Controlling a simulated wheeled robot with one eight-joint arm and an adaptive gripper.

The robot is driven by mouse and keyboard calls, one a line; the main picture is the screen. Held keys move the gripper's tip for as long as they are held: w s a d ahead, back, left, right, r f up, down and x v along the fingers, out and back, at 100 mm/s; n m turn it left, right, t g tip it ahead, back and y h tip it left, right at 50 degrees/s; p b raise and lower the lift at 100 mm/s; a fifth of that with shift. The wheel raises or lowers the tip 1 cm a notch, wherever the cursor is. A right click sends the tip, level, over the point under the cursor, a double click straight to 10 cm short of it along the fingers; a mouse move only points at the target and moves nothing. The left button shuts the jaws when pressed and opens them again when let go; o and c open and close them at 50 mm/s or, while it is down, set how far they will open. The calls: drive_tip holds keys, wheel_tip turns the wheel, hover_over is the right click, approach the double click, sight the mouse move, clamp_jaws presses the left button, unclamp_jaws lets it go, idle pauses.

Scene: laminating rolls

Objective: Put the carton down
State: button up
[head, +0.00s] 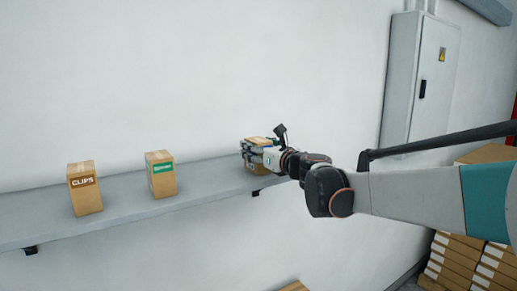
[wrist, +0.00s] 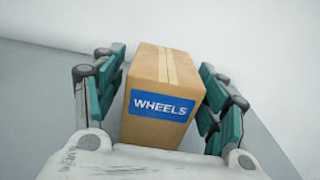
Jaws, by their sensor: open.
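A brown carton with a blue WHEELS label (wrist: 160,98) stands upright between the fingers of my gripper (wrist: 163,65) in the wrist view. The teal finger pads lie on both sides of it, and the jaws are open, with a narrow gap showing on the right. In the head view the carton (head: 255,141) is at the right end of the grey shelf (head: 120,198), mostly hidden behind my gripper (head: 257,155). It appears to rest on the shelf, but its base is hidden.
A CLIPS carton (head: 86,192) and a green-labelled carton (head: 161,175) stand farther left on the shelf, with bare shelf between them and my gripper. A grey wall cabinet (head: 420,75) hangs at the upper right. Stacked cartons (head: 465,262) stand at the lower right.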

drive_tip(key=shift+r, duration=0.1)
drive_tip(key=s+d+f+m+t+h+b, duration=0.1)
drive_tip(key=s+d+m+h, duration=0.5)
drive_tip(key=s+d+m, duration=0.5)
drive_tip(key=s+d+f+m+t+h+b, duration=0.15)
drive_tip(key=s+d+m+h, duration=0.35)
drive_tip(key=s+d+m, duration=0.6)
drive_tip(key=s+d+f+m+g+h, duration=0.1)
drive_tip(key=s+d+f+m+g, duration=0.2)
drive_tip(key=s+f+m, duration=0.3)
drive_tip(key=s+d+f+m+g+h, duration=0.1)
drive_tip(key=s+d+f+m+g, duration=0.25)
drive_tip(key=f+m, duration=0.55)
drive_tip(key=s+a+f+m+g+y, duration=0.3)
drive_tip(key=s+f, duration=0.5)
drive_tip(key=s, duration=0.3)
drive_tip(key=a+m+g, duration=0.1)
drive_tip(key=a+m, duration=0.1)
drive_tip(key=shift+f+m, duration=0.4)
